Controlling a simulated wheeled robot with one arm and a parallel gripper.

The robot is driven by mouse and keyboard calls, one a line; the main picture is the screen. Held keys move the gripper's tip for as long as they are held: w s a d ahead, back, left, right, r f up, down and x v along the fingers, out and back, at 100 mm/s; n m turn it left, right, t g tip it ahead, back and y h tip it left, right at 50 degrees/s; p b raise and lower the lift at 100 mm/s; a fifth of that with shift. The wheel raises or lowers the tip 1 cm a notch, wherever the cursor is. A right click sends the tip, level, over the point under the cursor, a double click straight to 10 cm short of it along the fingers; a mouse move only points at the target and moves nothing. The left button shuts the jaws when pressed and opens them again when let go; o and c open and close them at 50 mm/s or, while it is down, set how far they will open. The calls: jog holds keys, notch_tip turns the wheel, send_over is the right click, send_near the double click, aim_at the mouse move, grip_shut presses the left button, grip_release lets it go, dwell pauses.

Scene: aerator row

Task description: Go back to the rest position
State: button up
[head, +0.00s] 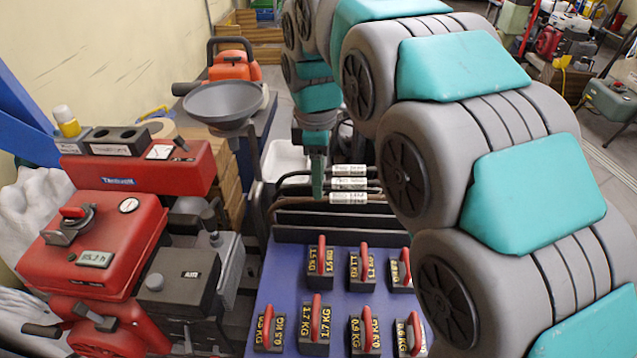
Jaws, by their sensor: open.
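My gripper (318,187) hangs pointing down at the far end of my arm, near the middle of the head view. It is over the back part of the blue table, beside several dark bars with white labels (349,184). Its jaws are open. I see nothing held between them, though they are small and seen from the side. My grey and teal arm arches from the lower right up to the top and hides the right side of the table.
Several dark weights with red handles (320,261) stand on the blue table (274,291). A dark slotted rack (300,236) is behind them. A red engine (90,250) stands close at left. A grey funnel (224,103) and an orange machine (234,68) are farther back.

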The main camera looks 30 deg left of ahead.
notch_tip(320, 180, up, 5)
jog(key=shift+f, duration=0.15)
jog(key=shift+r, duration=0.6)
jog(key=s+d+f+m+g, duration=0.15)
jog(key=d+m, duration=0.45)
jog(key=d, duration=0.8)
jog(key=d+f+m+t, duration=0.15)
jog(key=d+m, duration=0.45)
jog(key=d, duration=0.8)
jog(key=s+d+f+m+g, duration=0.1)
jog(key=s+d+f+m, duration=0.4)
jog(key=s, duration=0.4)
jog(key=s+d+f+m+g, duration=0.1)
jog(key=s+d+f+m, duration=0.4)
jog(key=s+d, duration=0.4)
jog(key=shift+d+f+m, duration=0.35)
jog(key=shift+d+m, duration=0.2)
jog(key=shift+m, duration=0.35)
